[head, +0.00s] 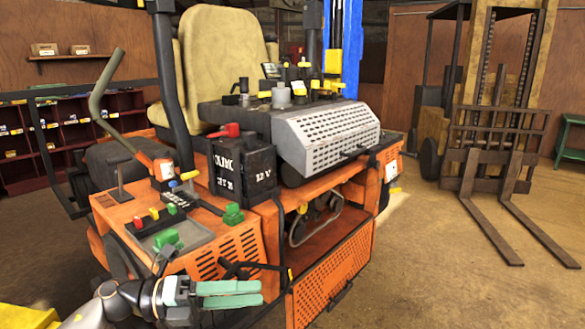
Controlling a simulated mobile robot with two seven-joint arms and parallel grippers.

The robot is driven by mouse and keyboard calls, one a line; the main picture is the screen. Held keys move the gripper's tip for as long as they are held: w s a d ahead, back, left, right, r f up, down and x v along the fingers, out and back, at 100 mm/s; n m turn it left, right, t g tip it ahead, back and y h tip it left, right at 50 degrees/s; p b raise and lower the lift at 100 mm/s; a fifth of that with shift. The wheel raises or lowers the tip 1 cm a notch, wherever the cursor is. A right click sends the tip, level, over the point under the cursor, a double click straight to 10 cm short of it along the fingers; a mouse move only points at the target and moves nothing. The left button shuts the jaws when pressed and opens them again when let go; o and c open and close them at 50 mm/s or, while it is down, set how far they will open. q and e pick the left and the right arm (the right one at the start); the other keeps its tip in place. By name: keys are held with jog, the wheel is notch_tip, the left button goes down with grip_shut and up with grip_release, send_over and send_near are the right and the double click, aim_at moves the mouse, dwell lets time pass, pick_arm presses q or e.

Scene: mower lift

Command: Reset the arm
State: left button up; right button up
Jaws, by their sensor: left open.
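My left gripper (260,293) reaches in from the bottom left with its two pale green fingers pointing right. The fingers are slightly apart with nothing visible between them. It is in front of the orange mower (210,262), low beside its vented side panel; whether it touches the panel cannot be told. A black cable or strap on the panel shows just above the fingers. My right gripper is out of view.
The mower carries a black battery (243,168), a perforated grey cover (328,135) and a tan seat (220,50). An orange mesh panel (330,275) hangs open at lower centre. A forklift (490,120) stands at right. Floor is clear between them.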

pick_arm(q)
jog(key=s+a+f+n+t+y, duration=0.25)
jog(key=f+n+t+y, duration=0.4)
jog(key=f+n, duration=0.65)
jog(key=s+a+f+n+t+y, duration=0.1)
jog(key=a+f+n+t+y, duration=0.4)
jog(key=n, duration=1.1)
jog(key=s+a+f+n+g+y, duration=0.1)
jog(key=s+f+n+g+y, duration=0.3)
jog(key=s+f, duration=1.2)
notch_tip(320, 180, down, 4)
jog(key=n, duration=0.4)
jog(key=shift+s+a+r, duration=0.15)
jog(key=shift+s, duration=0.25)
